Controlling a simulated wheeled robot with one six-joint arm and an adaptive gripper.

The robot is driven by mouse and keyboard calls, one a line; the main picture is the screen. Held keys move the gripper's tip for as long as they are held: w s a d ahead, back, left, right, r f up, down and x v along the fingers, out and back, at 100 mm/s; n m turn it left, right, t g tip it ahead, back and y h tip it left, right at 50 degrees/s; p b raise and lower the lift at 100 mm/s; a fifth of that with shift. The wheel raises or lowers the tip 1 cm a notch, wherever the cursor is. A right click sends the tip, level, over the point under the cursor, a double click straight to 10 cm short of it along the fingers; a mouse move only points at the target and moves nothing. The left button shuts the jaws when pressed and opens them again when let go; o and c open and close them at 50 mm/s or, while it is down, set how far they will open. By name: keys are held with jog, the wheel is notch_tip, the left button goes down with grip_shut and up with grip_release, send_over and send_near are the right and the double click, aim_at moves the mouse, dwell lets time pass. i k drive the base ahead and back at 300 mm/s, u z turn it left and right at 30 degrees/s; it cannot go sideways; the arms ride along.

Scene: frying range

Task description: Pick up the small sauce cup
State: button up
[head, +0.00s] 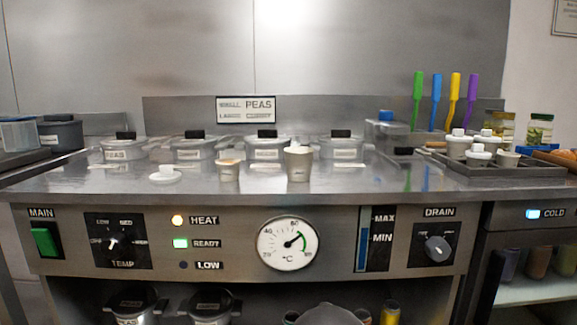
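A small pale cup (228,171) with a tan top stands upright on the steel counter, left of centre and near the front edge. A taller pale cup (298,164) stands to its right, apart from it. The smaller of the two fits the small sauce cup best, though neither has a readable label. A white lid-like disc with a knob (165,175) lies further left. My gripper is not clearly visible in the head view.
Several lidded grey pots (267,147) line the back of the steel counter (385,181). A dark tray (487,172) with several small containers stands at the right, near coloured-handled utensils (436,100). The control panel (335,240) faces me below. The counter's front right is clear.

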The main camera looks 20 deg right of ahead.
aim_at(228, 168)
jog(key=u, duration=1.95)
jog(key=k, duration=0.6)
jog(key=z, duration=1)
